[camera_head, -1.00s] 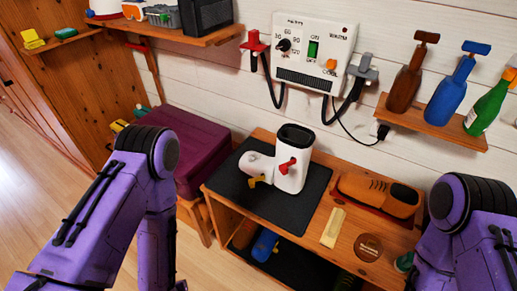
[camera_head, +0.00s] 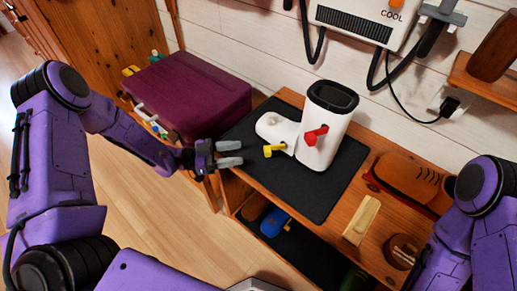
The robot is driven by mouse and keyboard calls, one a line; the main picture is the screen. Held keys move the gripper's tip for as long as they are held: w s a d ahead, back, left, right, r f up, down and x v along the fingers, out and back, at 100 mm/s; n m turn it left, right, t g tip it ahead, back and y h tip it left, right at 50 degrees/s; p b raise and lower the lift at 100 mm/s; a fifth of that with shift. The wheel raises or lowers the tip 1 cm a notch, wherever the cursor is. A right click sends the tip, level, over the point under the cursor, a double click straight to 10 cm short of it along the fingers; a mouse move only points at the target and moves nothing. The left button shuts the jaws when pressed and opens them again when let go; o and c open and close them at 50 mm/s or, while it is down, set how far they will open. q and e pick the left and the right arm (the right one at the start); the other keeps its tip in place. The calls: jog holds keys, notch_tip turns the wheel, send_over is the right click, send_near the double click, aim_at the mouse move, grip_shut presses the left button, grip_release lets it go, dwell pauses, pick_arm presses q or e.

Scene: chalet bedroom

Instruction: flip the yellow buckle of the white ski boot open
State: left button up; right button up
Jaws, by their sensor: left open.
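The white ski boot (camera_head: 311,125) stands upright on a black mat (camera_head: 329,191) on the wooden bench, its toe towards the left. Its yellow buckle (camera_head: 273,150) sticks out low on the front side, near the toe. A red buckle (camera_head: 315,134) sits higher, on the shaft. My left gripper (camera_head: 232,154) is open and empty, its two fingers pointing right towards the yellow buckle, with a gap between them and it. My right arm is at the right edge; its gripper is out of view.
A maroon case (camera_head: 190,88) stands left of the bench, close to my left forearm. A brown shoe (camera_head: 410,178), a light wooden block (camera_head: 362,219) and a round brown tin (camera_head: 401,251) lie right of the mat. A boot dryer hangs on the wall (camera_head: 365,22) behind.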

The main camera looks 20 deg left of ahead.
aim_at(269, 153)
pick_arm(q)
jog(key=x, duration=0.8)
jog(key=shift+d, duration=0.15)
jog(key=shift+w, duration=0.1)
jog(key=c, duration=0.9)
jog(key=shift+s+d+n+t+y, duration=0.35)
jog(key=shift+n+t+y, duration=0.25)
jog(key=shift+t, duration=0.25)
jog(key=shift+s+d+n+t+y, duration=0.3)
jog(key=shift+n+t+y, duration=0.2)
jog(key=shift+n+t, duration=0.3)
jog(key=o, duration=0.9)
jog(key=v, duration=1)
jog(key=shift+s+a, duration=0.15)
jog(key=shift+a, duration=0.1)
